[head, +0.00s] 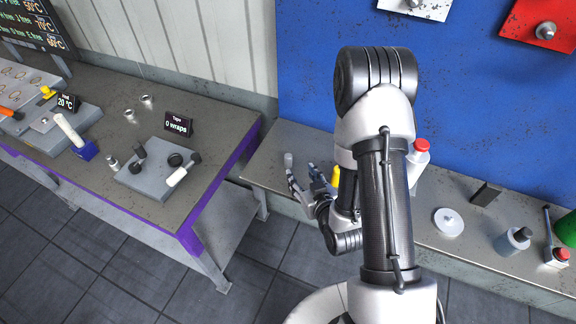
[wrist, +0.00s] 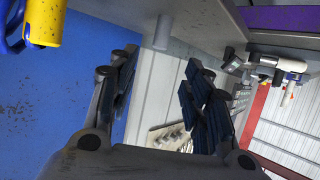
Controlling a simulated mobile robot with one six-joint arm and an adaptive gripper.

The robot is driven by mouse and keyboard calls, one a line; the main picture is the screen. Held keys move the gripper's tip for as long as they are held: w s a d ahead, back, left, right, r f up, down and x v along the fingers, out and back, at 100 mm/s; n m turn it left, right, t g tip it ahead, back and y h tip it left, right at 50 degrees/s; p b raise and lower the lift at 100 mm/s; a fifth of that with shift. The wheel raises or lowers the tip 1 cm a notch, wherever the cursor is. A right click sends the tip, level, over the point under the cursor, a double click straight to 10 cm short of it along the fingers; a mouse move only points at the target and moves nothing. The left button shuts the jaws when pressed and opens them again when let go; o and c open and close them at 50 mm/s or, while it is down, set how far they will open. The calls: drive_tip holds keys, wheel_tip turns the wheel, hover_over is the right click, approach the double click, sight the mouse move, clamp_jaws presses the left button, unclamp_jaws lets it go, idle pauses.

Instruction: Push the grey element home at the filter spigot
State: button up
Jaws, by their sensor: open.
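A small grey cylinder (head: 288,160) stands on the back bench, just beyond my gripper; it looks like the grey element. In the wrist view, a plain grey cylinder (wrist: 163,32) shows against the bench, beyond the gap between my fingers. My gripper (head: 301,173) is open, with its two dark fingers spread apart. In the wrist view my gripper (wrist: 160,72) has nothing between its fingers, and the cylinder appears apart from them. I cannot clearly pick out the filter spigot; part of the bench is hidden behind my arm.
A yellow object (head: 335,176) stands close to my gripper, and its yellow body (wrist: 44,22) shows in the wrist view. A white bottle with a red cap (head: 420,147) and a pale disc (head: 448,222) are farther right. The left table (head: 222,128) holds a grey block (head: 150,183).

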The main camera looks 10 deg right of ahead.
sight(289, 160)
drive_tip(key=shift+b+x, duration=2.05)
drive_tip(key=shift+b, duration=1.45)
drive_tip(key=b+x, duration=0.2)
drive_tip(key=b, duration=0.4)
drive_tip(key=shift+f+b, duration=0.15)
drive_tip(key=shift+b, duration=0.25)
drive_tip(key=shift+x, duration=1.2)
drive_tip(key=b+x, duration=0.1)
drive_tip(key=x, duration=0.3)
drive_tip(key=shift+f, duration=0.2)
drive_tip(key=shift+w+a+f, duration=0.1)
drive_tip(key=shift+w, duration=0.35)
drive_tip(key=shift+c, duration=0.5)
clamp_jaws()
